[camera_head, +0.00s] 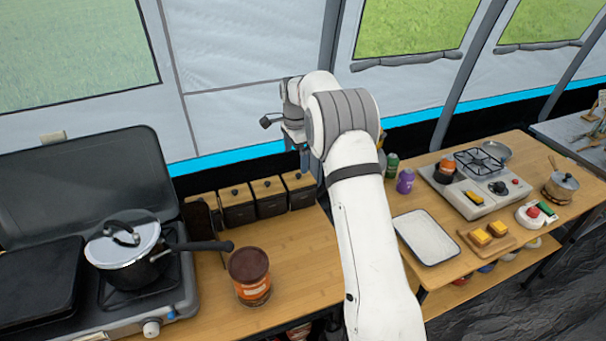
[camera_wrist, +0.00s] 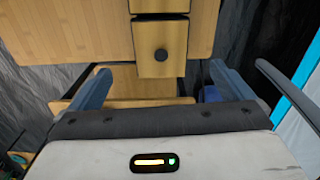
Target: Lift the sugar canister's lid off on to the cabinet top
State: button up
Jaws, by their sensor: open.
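Several dark canisters with wooden lids and black knobs stand in a row at the back of the wooden cabinet top (camera_head: 310,245). I cannot read which one holds sugar. The rightmost canister (camera_head: 301,196) is partly hidden by my arm. In the wrist view a wooden lid (camera_wrist: 146,66) with a round black knob shows just beyond my gripper (camera_wrist: 157,70), roughly centred between the fingers. My gripper is open, with nothing between its fingertips. In the head view it hangs above the right end of the row, mostly hidden behind my arm.
A stove with a lidded pot (camera_head: 125,245) stands left, its handle (camera_head: 205,246) reaching over the cabinet top. A brown-lidded jar (camera_head: 250,275) stands near the front. The cabinet top between jar and canisters is clear. Another table (camera_head: 450,225) stands right, with a tray (camera_head: 427,237).

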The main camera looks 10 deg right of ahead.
aim_at(298, 174)
jog(key=shift+w+f+m, duration=0.3)
jog(key=shift+w+f, duration=0.25)
jog(key=shift+f, duration=0.05)
jog(key=f+p, duration=0.1)
jog(key=f, duration=0.1)
jog(key=f+p, duration=0.1)
jog(key=f, duration=0.1)
jog(key=d+f+p, duration=0.1)
jog(key=f, duration=0.2)
jog(key=shift+s, duration=0.2)
jog(key=shift+a+f, duration=0.1)
jog(key=shift+f, duration=0.25)
jog(key=shift+c, duration=0.2)
jog(key=c, duration=0.9)
